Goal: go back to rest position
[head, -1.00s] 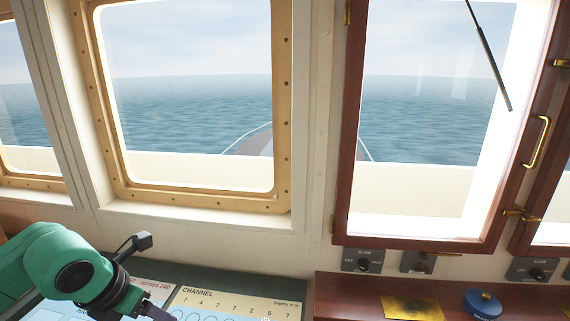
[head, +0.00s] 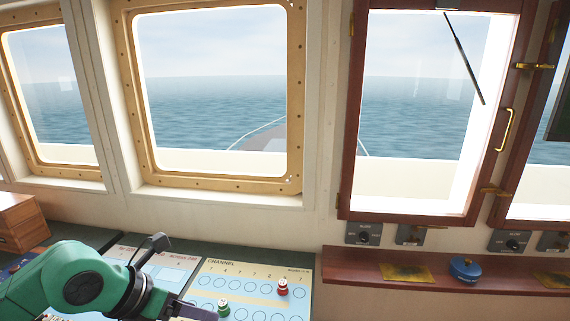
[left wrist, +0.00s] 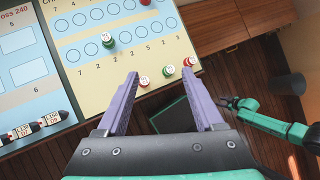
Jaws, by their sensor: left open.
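My left gripper (head: 195,312) is low in the head view, at the front edge of the channel board (head: 245,270). In the left wrist view its two purple fingers (left wrist: 160,82) are spread with nothing between them. A green piece (head: 223,308) and a red piece (head: 283,287) stand on the channel board. The left wrist view also shows several pieces near the board's edge, by the fingertips, one of them green (left wrist: 168,72). My right arm (left wrist: 270,122) shows at the right of the left wrist view; its gripper (left wrist: 226,102) is too small to read.
A blue round container (head: 465,268) and a brass plate (head: 406,272) are on the red-brown shelf at right. A wooden box (head: 20,222) stands at far left. Labelled markers (left wrist: 35,128) lie on the neighbouring board. Windows and a wall rise behind the desk.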

